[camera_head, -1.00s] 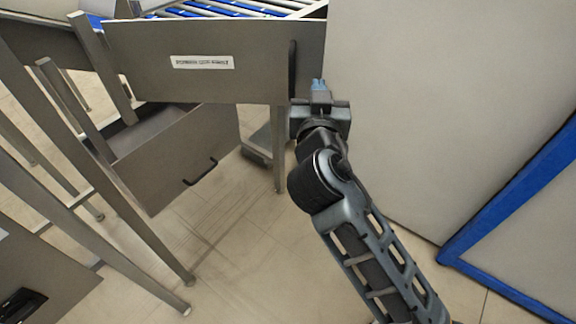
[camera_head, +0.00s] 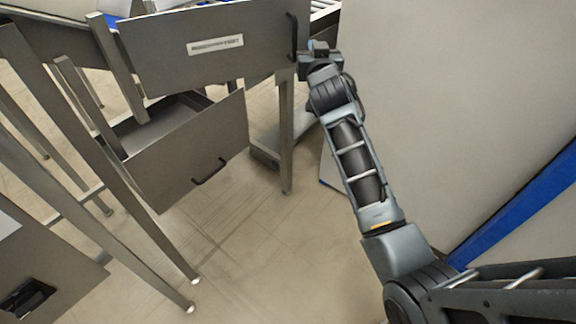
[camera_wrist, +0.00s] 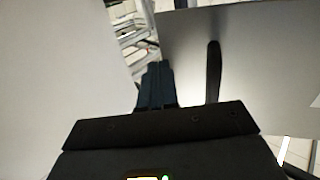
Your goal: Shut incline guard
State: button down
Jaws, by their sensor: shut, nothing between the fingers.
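The incline guard (camera_head: 150,50) is a grey panel with a white label and a black upright bar handle (camera_head: 292,35) near its right end. Its right end stands out from the conveyor, with rollers showing past that edge. My gripper (camera_head: 316,46) is shut and empty, just right of the handle at the guard's free edge. In the wrist view the closed fingers (camera_wrist: 156,85) point forward, left of the handle (camera_wrist: 213,72), with the guard (camera_wrist: 260,65) on the right. I cannot tell whether the fingers touch the guard.
A large pale panel (camera_head: 430,90) with a blue-edged part (camera_head: 520,210) stands close on the right of my arm. Below the guard is an open drawer (camera_head: 170,165) with a black handle. Metal legs (camera_head: 287,135) stand around. The floor (camera_head: 265,245) in front is clear.

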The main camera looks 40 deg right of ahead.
jog(key=w+d+n+t+y+b, duration=0.1)
jog(key=w+b, duration=0.9)
jog(key=w, duration=1)
jog(key=shift+w+d+n+y, duration=0.35)
jog(key=shift+d+y, duration=0.25)
jog(key=shift+d, duration=0.1)
jog(key=shift+a, duration=0.1)
